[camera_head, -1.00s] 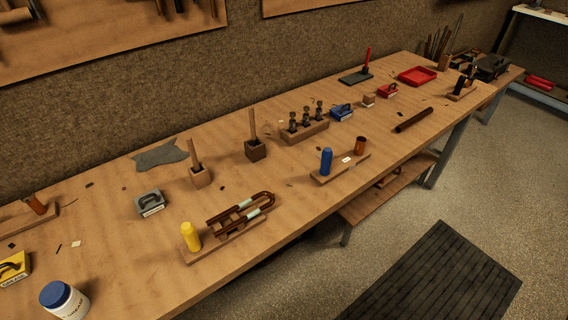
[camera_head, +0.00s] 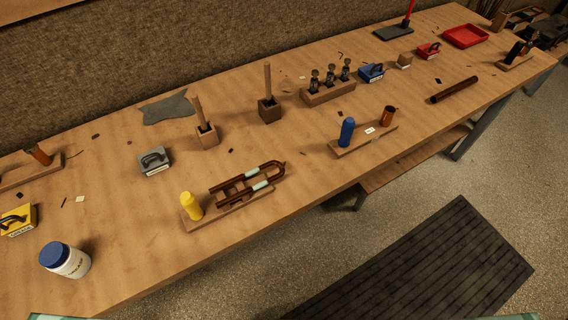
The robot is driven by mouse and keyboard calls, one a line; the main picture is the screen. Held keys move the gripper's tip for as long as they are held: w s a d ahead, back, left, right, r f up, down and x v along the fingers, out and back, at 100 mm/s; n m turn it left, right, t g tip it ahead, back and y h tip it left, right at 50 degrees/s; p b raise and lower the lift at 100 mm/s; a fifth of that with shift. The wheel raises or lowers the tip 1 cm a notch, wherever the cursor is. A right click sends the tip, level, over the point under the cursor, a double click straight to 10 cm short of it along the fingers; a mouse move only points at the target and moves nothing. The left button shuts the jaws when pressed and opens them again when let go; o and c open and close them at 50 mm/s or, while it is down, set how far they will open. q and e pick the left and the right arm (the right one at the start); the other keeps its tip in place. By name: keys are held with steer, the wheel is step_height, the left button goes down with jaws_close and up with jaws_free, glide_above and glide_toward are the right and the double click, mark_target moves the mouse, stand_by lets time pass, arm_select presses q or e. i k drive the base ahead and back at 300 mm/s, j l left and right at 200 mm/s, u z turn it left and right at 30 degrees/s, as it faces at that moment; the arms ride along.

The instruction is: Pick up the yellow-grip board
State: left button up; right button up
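The yellow-grip board is a narrow wooden board (camera_head: 207,219) near the front edge of the bench, left of the picture's middle. An upright yellow grip (camera_head: 191,206) stands at its left end. A brown U-shaped tube piece (camera_head: 262,172) with pale bands lies along the board, its bend at the right end. Neither gripper shows. Only slivers of teal parts, probably mine, show at the bottom left and bottom right edges, well apart from the board.
A white jar with a blue lid (camera_head: 66,261) stands left of the board. A grey block with a handle (camera_head: 155,161) and a wooden holder (camera_head: 207,136) stand behind it. A blue-grip board (camera_head: 347,131) lies to the right.

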mark_target(196, 215)
steer(key=l+u, duration=0.2)
steer(key=u, duration=0.15)
steer(key=k+l+u, duration=0.1)
steer(key=l+u, duration=0.35)
steer(key=u, duration=0.2)
steer(key=k, duration=0.05)
